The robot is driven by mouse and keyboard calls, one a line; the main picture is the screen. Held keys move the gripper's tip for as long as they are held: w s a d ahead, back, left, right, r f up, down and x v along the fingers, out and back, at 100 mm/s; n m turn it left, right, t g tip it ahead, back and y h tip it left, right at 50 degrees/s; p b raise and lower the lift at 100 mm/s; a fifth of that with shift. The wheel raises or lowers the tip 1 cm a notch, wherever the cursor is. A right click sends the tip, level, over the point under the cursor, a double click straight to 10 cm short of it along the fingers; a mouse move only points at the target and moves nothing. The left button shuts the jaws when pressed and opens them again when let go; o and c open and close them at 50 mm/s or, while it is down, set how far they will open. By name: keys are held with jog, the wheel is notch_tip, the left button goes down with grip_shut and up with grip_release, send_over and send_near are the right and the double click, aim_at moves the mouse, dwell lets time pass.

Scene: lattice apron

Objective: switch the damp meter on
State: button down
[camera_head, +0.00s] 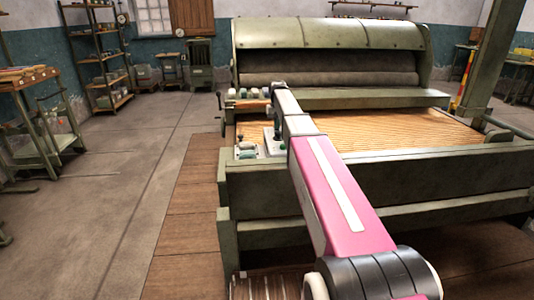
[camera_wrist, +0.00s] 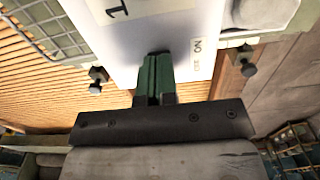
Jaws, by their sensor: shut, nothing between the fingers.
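The damp meter appears as a white panel (camera_wrist: 185,60) filling the upper middle of the wrist view. It bears a label (camera_wrist: 205,45) reading ON and another label with a 1 (camera_wrist: 117,10), both turned in the picture. My gripper (camera_wrist: 156,60) is shut, its green fingers together and empty. Their tips are at the panel, beside the ON label, over a small dark spot; I cannot tell whether they touch. The switch itself is not clear, perhaps hidden by the fingers. In the head view the white panel (camera_head: 268,141) shows partly behind my arm, at the machine's left front.
A large green machine (camera_head: 330,38) with a roller and a slatted wooden bed (camera_head: 400,132) stands ahead. Small jars (camera_head: 255,93) sit along its left side. A green beam (camera_head: 440,170) crosses the front. Shelves (camera_head: 100,60) stand at the back left; the left floor is open.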

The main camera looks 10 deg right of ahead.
jog(key=shift+f, duration=0.15)
jog(key=shift+r, duration=3.5)
jog(key=shift+s, duration=0.1)
